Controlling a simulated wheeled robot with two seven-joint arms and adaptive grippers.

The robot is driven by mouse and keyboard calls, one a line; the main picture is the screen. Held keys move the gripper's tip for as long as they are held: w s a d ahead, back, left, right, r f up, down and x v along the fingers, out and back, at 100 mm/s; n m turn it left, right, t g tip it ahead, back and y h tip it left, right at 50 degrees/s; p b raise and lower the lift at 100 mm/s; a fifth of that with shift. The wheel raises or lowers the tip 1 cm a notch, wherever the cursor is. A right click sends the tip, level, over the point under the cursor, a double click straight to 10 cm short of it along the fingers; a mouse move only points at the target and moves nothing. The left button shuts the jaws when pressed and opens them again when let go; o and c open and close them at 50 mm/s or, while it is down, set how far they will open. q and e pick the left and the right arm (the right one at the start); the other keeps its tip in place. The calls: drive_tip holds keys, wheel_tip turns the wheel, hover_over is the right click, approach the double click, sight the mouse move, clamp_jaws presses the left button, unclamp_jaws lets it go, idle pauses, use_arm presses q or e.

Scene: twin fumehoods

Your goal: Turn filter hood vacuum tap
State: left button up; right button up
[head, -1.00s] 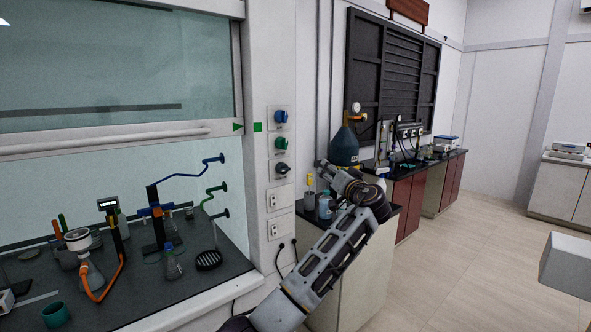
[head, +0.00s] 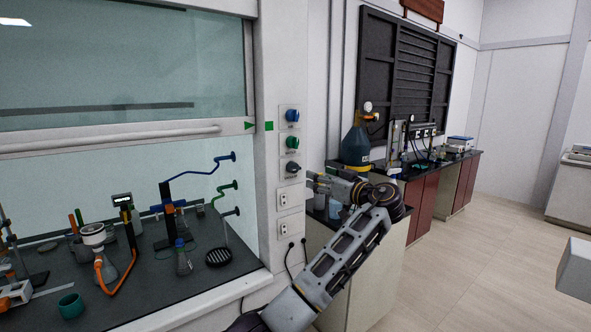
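Three tap knobs stand in a column on the fume hood's white side post: blue (head: 292,115), green (head: 292,142) and black (head: 293,168). I cannot read their labels. The hood's inside holds a filter flask (head: 104,270) with a white funnel (head: 92,233) and an orange hose (head: 131,263). An arm that I take for my left reaches up from the bottom and bends back left. Its gripper (head: 313,184) is just right of and slightly below the black knob, seemingly apart from it. The finger opening is too small to tell. My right gripper is not in view.
A bench (head: 420,205) runs along the back wall. A grey block (head: 574,268) is at the right edge. The floor (head: 480,270) at right is clear.

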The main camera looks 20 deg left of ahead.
sight(297, 168)
use_arm(q)
drive_tip(key=shift+a, duration=0.1)
drive_tip(key=p+x, duration=0.3)
drive_tip(key=x, duration=0.8)
drive_tip(key=shift+w+r, duration=0.1)
drive_tip(key=shift+x, duration=0.8)
drive_tip(key=shift+w+a, duration=0.3)
drive_tip(key=shift+a, duration=0.05)
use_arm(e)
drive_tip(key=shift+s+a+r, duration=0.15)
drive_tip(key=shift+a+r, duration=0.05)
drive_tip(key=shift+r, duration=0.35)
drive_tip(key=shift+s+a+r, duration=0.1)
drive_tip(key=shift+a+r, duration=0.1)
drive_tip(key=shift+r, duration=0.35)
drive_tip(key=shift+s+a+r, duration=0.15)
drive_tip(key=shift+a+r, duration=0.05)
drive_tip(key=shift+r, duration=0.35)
